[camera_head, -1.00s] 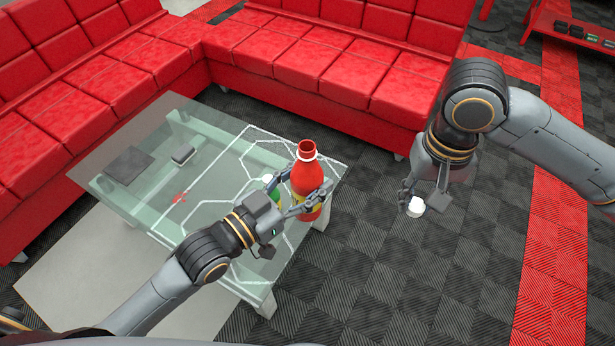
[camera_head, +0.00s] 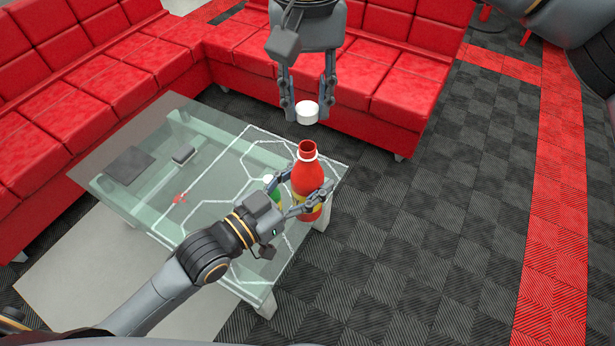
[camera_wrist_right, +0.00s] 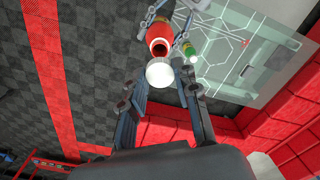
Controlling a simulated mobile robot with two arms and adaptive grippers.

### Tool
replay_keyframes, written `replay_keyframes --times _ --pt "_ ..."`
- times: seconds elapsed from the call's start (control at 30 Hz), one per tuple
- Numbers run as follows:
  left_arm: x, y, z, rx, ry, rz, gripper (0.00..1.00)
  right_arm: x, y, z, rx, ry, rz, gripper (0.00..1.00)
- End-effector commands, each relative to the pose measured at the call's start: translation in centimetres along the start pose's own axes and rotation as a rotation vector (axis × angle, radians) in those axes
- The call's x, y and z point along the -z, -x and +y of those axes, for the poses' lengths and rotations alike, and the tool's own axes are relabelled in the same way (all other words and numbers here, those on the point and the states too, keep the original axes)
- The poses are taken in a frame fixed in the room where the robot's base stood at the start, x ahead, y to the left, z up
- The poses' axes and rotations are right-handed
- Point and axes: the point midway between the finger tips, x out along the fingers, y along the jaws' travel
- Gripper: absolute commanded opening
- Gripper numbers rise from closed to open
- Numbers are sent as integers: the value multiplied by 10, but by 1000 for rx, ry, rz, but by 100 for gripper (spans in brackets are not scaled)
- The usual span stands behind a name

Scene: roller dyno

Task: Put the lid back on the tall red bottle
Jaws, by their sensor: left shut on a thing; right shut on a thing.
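The tall red bottle (camera_head: 307,180) stands upright at the right corner of the glass table, its mouth open. My left gripper (camera_head: 308,200) is shut around its lower body. The white lid (camera_head: 308,112) is between the fingertips of my right gripper (camera_head: 306,108), which is shut on it. In the head view the lid appears just above the bottle's mouth, with a gap between them. In the right wrist view the lid (camera_wrist_right: 160,74) shows close to the open mouth of the bottle (camera_wrist_right: 158,46), overlapping its near edge in the picture.
A green bottle with a white cap (camera_head: 271,188) stands just left of the red bottle, partly hidden by my left gripper. The glass table (camera_head: 220,160) also holds a dark flat item (camera_head: 129,163) and a small grey box (camera_head: 183,155). Red sofas (camera_head: 320,60) stand behind.

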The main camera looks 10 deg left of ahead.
Motion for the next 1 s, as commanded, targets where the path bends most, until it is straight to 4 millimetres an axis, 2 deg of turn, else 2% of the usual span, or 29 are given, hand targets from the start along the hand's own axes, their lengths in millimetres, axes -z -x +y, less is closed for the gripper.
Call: replay_keyframes --times 0.27,0.7,1.0 --pt "3 0 0 0 -1 6 0 0 -2 0 0 0 -1 21" --pt "2 0 0 0 -1 6 0 0 -36 1 0 -1 -1 21" --pt "2 0 0 0 -1 6 0 0 -41 1 0 -1 0 21"
